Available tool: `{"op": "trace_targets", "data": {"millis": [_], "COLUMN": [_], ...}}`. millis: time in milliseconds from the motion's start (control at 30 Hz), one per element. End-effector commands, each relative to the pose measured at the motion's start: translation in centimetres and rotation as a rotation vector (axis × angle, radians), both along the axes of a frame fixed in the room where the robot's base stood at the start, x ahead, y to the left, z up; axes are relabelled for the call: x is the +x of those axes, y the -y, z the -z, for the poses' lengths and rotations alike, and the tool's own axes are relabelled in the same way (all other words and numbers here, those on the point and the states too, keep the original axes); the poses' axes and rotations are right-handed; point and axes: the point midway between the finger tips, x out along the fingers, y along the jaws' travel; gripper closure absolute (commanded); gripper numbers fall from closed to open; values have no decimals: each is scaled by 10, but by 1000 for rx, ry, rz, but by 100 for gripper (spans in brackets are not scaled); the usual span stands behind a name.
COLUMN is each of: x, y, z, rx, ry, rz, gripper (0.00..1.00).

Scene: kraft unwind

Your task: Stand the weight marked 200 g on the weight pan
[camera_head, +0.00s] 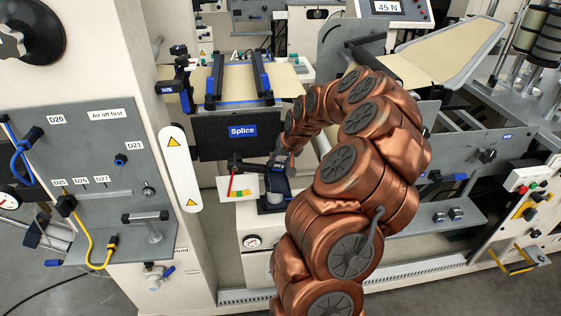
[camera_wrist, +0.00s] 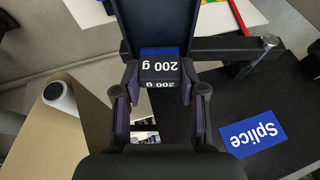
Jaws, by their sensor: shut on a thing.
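In the wrist view the weight marked 200 g (camera_wrist: 161,70) is a dark block with white lettering and a blue band. My gripper (camera_wrist: 160,84) is shut on it, one finger on each side. A dark blue part (camera_wrist: 129,40) shows just behind the weight; I cannot tell whether it is the weight pan or whether the weight touches it. In the head view my gripper (camera_head: 280,160) is below and right of the Splice label, small and partly hidden by my arm. The weight cannot be made out there, and no weight pan is clearly identifiable.
A black panel with a blue Splice label (camera_wrist: 252,135) lies close beside my gripper. A dark bar with a round post (camera_wrist: 268,42) extends to the right. In the head view a pale card with coloured patches (camera_head: 240,188) lies left of my gripper.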

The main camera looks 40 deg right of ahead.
Motion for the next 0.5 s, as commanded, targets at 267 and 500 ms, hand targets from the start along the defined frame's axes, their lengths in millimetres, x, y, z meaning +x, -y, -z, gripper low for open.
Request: {"op": "trace_targets", "data": {"millis": [267, 500], "x": [0, 0], "y": [0, 0], "z": [-1, -1], "rx": [-1, -1], "ry": [1, 1], "rz": [0, 0], "gripper": [50, 30]}}
